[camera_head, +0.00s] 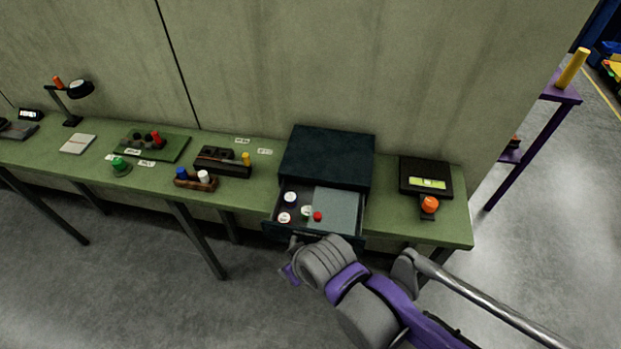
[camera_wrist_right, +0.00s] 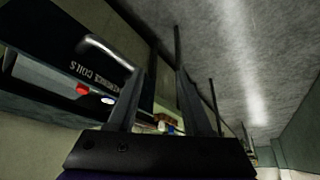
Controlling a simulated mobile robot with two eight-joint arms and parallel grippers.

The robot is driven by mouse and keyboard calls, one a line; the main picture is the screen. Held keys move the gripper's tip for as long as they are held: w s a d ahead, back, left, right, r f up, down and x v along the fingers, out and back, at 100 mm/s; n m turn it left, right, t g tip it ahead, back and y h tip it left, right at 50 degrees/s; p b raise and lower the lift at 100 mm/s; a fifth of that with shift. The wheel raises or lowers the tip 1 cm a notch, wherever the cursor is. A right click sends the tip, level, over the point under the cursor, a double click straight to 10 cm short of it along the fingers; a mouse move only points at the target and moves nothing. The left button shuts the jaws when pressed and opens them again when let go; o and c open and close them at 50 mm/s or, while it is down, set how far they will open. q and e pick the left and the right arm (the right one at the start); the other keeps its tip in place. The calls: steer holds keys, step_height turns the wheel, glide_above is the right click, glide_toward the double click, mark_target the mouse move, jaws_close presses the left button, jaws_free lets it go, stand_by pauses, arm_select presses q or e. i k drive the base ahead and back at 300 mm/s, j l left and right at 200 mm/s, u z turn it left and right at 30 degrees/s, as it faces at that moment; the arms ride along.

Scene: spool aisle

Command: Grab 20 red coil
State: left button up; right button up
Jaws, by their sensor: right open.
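A small red piece (camera_head: 317,216), likely a red coil, sits in the open drawer (camera_head: 340,236) of a dark cabinet. In the right wrist view a red piece (camera_wrist_right: 83,89) shows over the drawer edge, beside a white-and-blue disc. My right gripper (camera_head: 291,256) is just in front of the drawer's left front corner, outside the drawer. In the wrist view its two fingers (camera_wrist_right: 160,75) are apart with nothing held between them. The drawer front, with a metal handle (camera_wrist_right: 105,50) and lettering ending in "COILS", is close to the left finger. My left gripper is out of view. No number is readable on the red piece.
Several white-topped round pieces (camera_head: 290,197) lie in the drawer's left part, beside a grey panel (camera_head: 337,205). The cabinet (camera_head: 327,157) stands on a green table (camera_head: 457,222). A black device with an orange knob (camera_head: 430,204) is at right. A board with a red piece (camera_head: 156,138) is at left.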

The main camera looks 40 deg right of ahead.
mark_target(283, 219)
steer(key=z, duration=1.6)
